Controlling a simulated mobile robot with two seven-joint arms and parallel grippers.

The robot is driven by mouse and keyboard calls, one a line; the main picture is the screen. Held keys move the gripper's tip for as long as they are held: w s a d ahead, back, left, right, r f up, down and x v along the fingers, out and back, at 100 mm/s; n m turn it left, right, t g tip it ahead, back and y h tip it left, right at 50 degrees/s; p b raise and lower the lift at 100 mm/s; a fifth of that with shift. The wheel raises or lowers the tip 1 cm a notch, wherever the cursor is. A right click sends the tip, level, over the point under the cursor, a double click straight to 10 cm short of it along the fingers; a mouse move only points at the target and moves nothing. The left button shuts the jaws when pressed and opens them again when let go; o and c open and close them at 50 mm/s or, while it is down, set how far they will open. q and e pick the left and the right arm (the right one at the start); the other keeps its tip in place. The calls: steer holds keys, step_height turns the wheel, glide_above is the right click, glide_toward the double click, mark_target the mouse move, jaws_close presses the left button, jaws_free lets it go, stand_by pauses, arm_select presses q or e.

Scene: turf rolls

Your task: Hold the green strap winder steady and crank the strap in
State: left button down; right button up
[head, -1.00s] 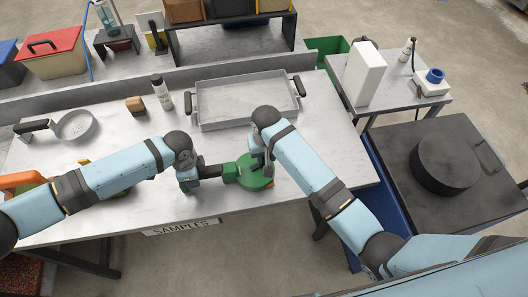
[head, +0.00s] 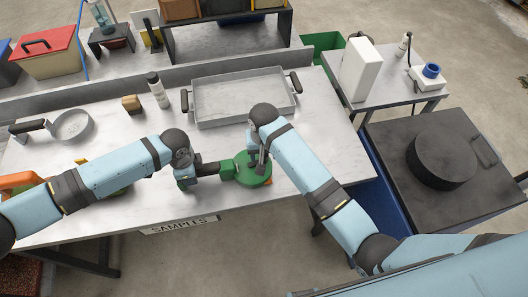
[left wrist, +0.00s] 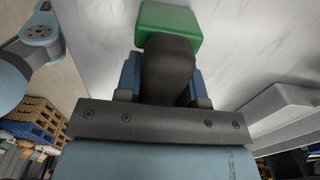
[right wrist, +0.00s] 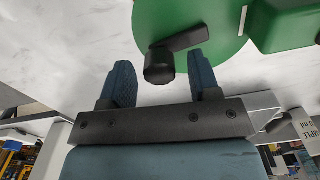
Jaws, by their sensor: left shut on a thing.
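The green strap winder (head: 250,174) lies near the front edge of the grey table, with its round drum to the right. My left gripper (head: 192,176) is shut on its dark handle (left wrist: 168,68); the green body shows beyond in the left wrist view. My right gripper (right wrist: 162,80) is over the drum with its blue fingers apart. A small orange bit (head: 268,182) shows at the drum's edge; the strap is not clearly visible.
A grey tray (head: 244,120) with dark handles lies behind the winder. A bottle (head: 158,92), a brown block (head: 132,105) and a round pan (head: 72,127) are at the back left.

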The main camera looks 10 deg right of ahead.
arm_select(q)
steer(key=shift+s+f, duration=0.1)
steer(key=shift+f, duration=0.05)
steer(key=shift+a, duration=0.1)
arm_select(e)
step_height(320, 180, up, 12)
stand_by(0.5)
steer(key=shift+s, duration=0.15)
arm_select(q)
steer(key=c, duration=0.9)
jaws_free()
steer(key=shift+o, duration=1.3)
